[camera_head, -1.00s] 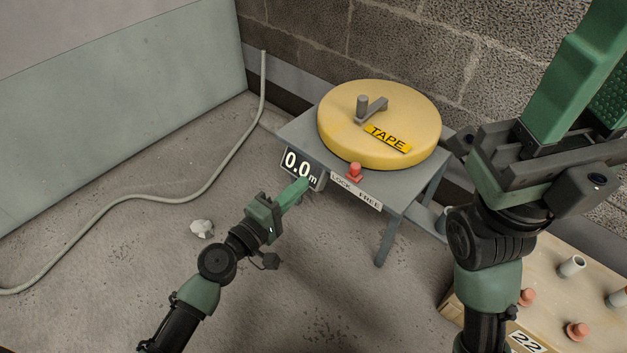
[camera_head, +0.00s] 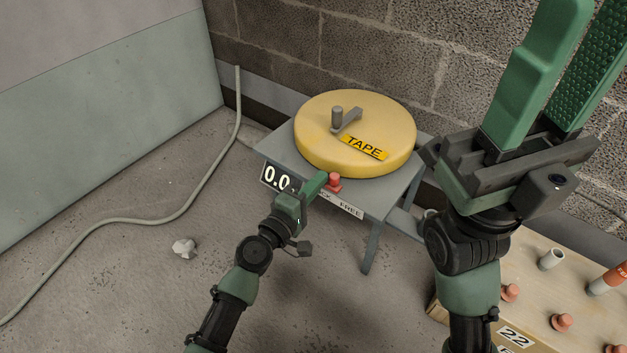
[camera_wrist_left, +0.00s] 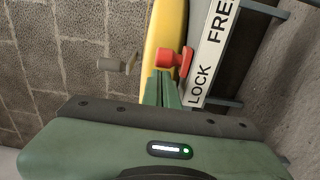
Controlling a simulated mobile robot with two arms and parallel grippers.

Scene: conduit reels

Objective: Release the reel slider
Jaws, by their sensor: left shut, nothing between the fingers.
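The reel slider is a red knob (camera_head: 334,182) on the front edge of the grey reel table (camera_head: 384,203), in front of the yellow TAPE reel (camera_head: 355,150). Its white LOCK/FREE label (camera_head: 347,207) is partly hidden by my left gripper. In the left wrist view the knob (camera_wrist_left: 174,58) stands nearer the LOCK end. My left gripper (camera_head: 321,178) is shut and empty, its tips right beside the knob on its left; I cannot tell if they touch. My right gripper (camera_head: 580,45) is raised at the right, its fingers apart with nothing between them.
A display (camera_head: 275,178) reading 0.0 is partly covered by my left gripper. A crank handle (camera_head: 345,120) sticks up from the reel. A wooden board (camera_head: 530,270) with red pegs and tubes lies lower right. A pale conduit (camera_head: 190,205) runs along the floor at left.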

